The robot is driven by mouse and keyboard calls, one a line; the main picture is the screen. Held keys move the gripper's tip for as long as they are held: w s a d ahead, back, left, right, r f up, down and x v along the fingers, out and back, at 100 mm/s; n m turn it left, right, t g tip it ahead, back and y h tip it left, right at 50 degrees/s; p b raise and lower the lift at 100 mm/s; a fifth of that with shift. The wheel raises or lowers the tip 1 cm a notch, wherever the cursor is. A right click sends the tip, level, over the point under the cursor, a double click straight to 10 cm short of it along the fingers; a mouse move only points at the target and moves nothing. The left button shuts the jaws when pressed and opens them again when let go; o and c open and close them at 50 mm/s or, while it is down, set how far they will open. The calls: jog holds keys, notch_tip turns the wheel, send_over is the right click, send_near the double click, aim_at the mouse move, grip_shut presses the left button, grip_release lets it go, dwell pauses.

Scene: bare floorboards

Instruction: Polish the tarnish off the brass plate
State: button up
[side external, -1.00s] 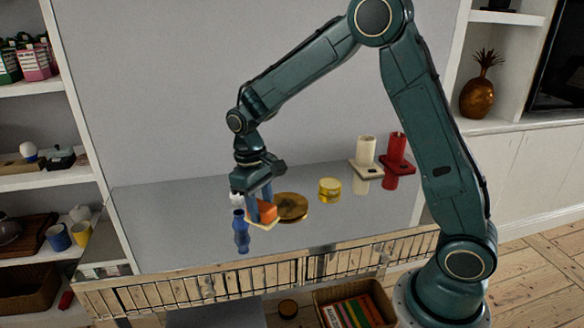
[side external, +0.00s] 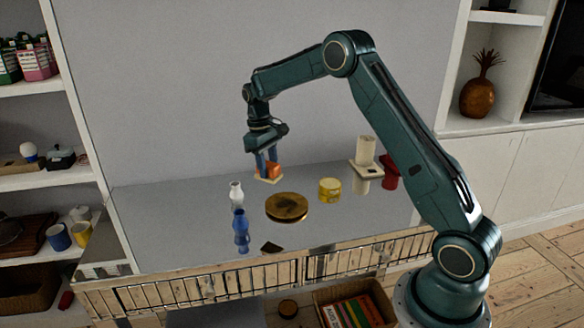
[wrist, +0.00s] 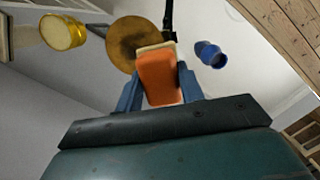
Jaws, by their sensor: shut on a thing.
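The brass plate (side external: 288,207) is a round disc lying on the grey tabletop. It also shows in the wrist view (wrist: 122,45), with brown, uneven blotches on its face. My gripper (side external: 267,164) is shut on an orange block with a cream pad under it (side external: 269,175). The block (wrist: 160,78) sits between the blue fingers in the wrist view. In the side view I hold it raised above the tabletop, clear of the plate. The pad's underside is hidden.
A blue bottle-shaped piece (side external: 241,232) and a white one (side external: 236,195) stand left of the plate. A yellow tin (side external: 329,190) is right of it. Cream (side external: 365,160) and red (side external: 389,172) holders stand farther right.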

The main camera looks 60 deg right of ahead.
jog(key=d+f, duration=0.3)
jog(key=f, duration=0.2)
jog(key=shift+w, duration=0.35)
jog(key=shift+d+f, duration=0.1)
jog(key=shift+f, duration=0.05)
